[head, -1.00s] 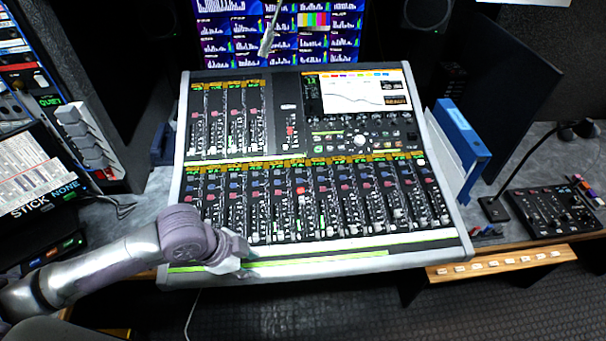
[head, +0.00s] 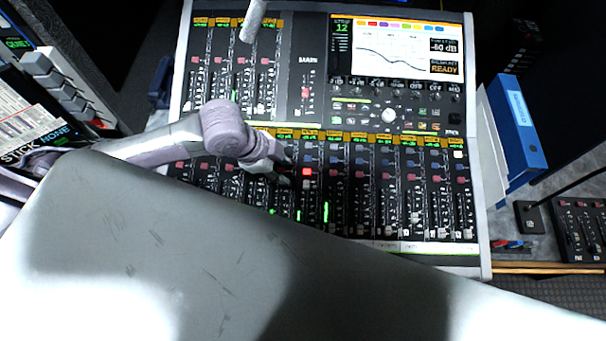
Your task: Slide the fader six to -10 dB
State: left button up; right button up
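The mixing console (head: 483,215) fills the middle of the head view, with a lower bank of channel faders (head: 360,215) and a shorter upper bank at left. The strip numbers are too small to read, so I cannot tell for sure which fader is six. My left gripper (head: 284,168) is over the lower bank, pointing right, just left of a lit red button (head: 306,172). Its fingertips are small and dark, and I cannot tell whether they are open or touch a fader. My arm link hides the bank's front left. My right gripper is out of view.
The console screen (head: 393,50) reads -60 dB and READY. A grey rod (head: 254,20) hangs over the upper bank. A blue binder (head: 518,130) stands at right, near a small black control box (head: 583,230). A button unit (head: 65,90) stands at left.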

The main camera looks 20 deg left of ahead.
aim_at(304, 183)
pick_arm(q)
jog(key=p+x, duration=0.1)
jog(key=x, duration=0.9)
jog(key=shift+w+d+f, duration=0.1)
jog(key=shift+f, duration=0.2)
jog(key=shift+d+f, duration=0.1)
jog(key=shift+f, duration=0.1)
jog(key=shift+w+f, duration=0.1)
jog(key=shift+f, duration=0.05)
grip_shut()
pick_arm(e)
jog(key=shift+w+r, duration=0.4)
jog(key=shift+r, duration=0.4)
